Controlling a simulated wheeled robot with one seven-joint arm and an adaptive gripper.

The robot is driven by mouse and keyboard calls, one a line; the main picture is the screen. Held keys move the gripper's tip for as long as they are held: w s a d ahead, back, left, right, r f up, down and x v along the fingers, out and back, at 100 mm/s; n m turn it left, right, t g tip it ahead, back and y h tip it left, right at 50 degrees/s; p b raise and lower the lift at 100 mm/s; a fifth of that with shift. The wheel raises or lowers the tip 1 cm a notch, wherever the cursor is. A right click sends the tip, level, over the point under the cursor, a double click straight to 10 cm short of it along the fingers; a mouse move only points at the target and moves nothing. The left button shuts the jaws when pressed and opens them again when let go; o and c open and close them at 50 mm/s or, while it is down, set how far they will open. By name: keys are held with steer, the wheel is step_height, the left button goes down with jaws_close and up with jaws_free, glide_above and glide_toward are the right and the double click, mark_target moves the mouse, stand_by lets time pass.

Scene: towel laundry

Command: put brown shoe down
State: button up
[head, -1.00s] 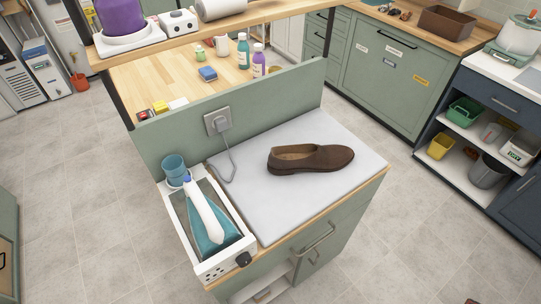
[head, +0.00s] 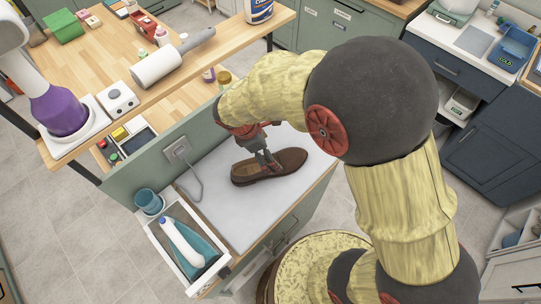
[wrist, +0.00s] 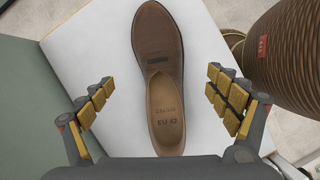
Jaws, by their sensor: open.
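The brown shoe (head: 272,167) lies upright on its sole on the pale grey pad (head: 222,212) on top of the green cabinet. In the wrist view the shoe (wrist: 157,50) has its toe away from me and its opening close to my palm. My gripper (head: 265,160) is over the shoe in the head view. In the wrist view my gripper (wrist: 160,100) is open, one padded finger on each side of the shoe. White pad shows between the shoe and each finger, so they look apart from it.
A green panel with a socket (head: 177,148) and cord borders the back.

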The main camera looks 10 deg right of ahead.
steer(key=shift+a+f+n+h, duration=0.3)
steer(key=shift+f+n, duration=0.3)
steer(key=shift+f, duration=0.05)
steer(key=x, duration=0.2)
steer(key=shift+f, duration=0.35)
steer(key=f, duration=0.4)
steer(key=shift+w+d+f+b, duration=0.1)
steer(key=shift+d+f+b, duration=0.15)
steer(key=shift+f+b, duration=0.1)
steer(key=shift+d+f, duration=0.15)
steer(key=shift+f, duration=0.1)
steer(key=shift+c, duration=0.3)
steer(key=c, duration=1.7)
steer(key=shift+r, duration=0.15)
